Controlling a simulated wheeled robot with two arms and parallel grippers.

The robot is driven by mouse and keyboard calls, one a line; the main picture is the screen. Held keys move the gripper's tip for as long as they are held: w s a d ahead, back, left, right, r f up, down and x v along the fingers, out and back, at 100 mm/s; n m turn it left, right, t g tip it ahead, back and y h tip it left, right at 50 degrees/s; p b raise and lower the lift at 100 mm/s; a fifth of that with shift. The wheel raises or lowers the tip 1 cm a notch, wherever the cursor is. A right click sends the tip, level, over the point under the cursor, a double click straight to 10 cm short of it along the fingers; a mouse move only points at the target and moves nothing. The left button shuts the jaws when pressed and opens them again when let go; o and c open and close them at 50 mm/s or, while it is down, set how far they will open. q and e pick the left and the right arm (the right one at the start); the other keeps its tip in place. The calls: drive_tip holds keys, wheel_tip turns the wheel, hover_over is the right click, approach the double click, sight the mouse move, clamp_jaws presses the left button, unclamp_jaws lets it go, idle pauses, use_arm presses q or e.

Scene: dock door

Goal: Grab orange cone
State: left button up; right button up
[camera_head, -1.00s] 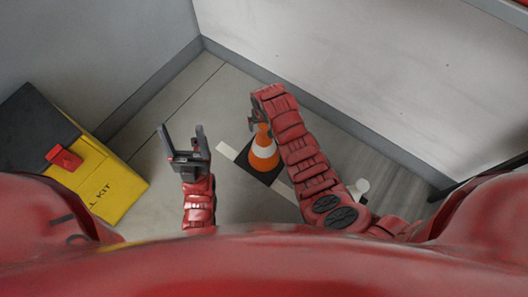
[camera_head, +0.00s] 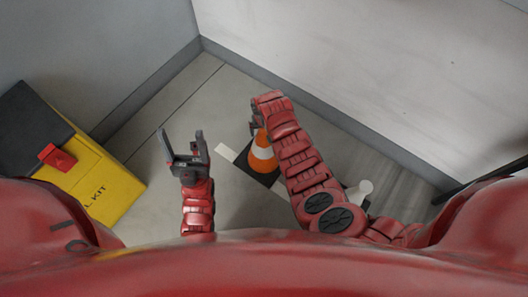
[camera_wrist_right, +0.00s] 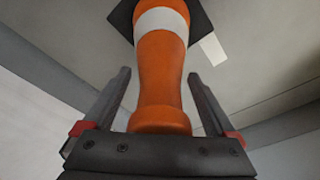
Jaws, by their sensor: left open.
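The orange cone (camera_head: 262,152) with a white band stands upright on its dark square base on the floor, partly hidden by my right arm. In the right wrist view the cone (camera_wrist_right: 160,75) runs between the two fingers of my right gripper (camera_wrist_right: 158,74). The fingers are apart, one on each side, with gaps to the cone's narrow top. In the head view the right gripper (camera_head: 256,116) is at the cone's top, mostly hidden by its own arm. My left gripper (camera_head: 183,143) is open and empty, left of the cone, with its fingers pointing up the picture.
A yellow tool kit box (camera_head: 103,188) with a dark lid and red latch lies at the left. A white strip (camera_head: 227,153) is on the floor by the cone. A white cylinder (camera_head: 359,190) stands right of my right arm. Walls meet in a corner behind.

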clamp_jaws()
idle(0.5)
